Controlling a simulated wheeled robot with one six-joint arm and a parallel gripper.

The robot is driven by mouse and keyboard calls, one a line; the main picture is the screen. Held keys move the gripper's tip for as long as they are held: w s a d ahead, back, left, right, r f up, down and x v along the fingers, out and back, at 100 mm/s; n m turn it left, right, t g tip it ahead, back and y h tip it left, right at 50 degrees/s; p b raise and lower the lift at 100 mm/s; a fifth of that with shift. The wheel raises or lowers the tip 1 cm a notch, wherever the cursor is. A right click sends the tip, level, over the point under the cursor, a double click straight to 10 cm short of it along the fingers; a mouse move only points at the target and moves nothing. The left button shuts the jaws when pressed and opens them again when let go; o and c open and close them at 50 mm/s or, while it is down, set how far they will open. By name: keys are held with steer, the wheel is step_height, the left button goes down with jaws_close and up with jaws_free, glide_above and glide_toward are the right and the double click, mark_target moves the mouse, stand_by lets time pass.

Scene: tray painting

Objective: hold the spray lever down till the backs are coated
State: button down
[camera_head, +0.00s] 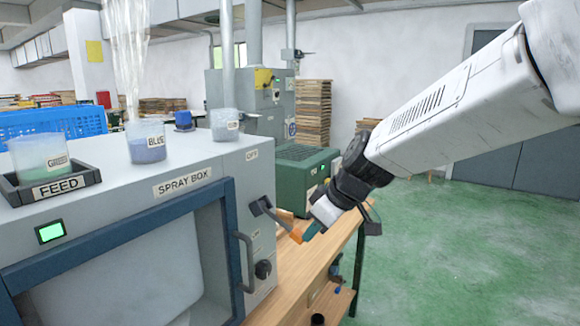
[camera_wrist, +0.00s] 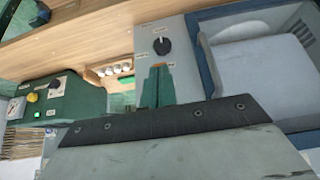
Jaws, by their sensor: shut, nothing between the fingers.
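On the box stand a BLUE cup (camera_head: 146,142), another cup (camera_head: 225,125) and a green cup (camera_head: 40,155) in the FEED holder (camera_head: 60,187). A door handle (camera_head: 245,262) and dark knob (camera_head: 263,269) sit below the lever.

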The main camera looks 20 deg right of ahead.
steer(key=shift+s+f, duration=0.15)
steer(key=shift+f, duration=0.25)
steer(key=s+d+r, duration=0.7)
steer(key=s+r, duration=0.1)
stand_by(0.4)
steer(key=s+f+m+g+h, duration=0.2)
steer(key=s+f+m, duration=0.1)
steer(key=s, duration=0.5)
steer(key=s+a+f+m+g+h, duration=0.1)
steer(key=s+f+m, duration=0.3)
steer(key=s, duration=0.5)
steer(key=shift+a+m+g+h, duration=0.25)
steer(key=shift+m+g+h, duration=0.15)
steer(key=shift+m+h, duration=0.25)
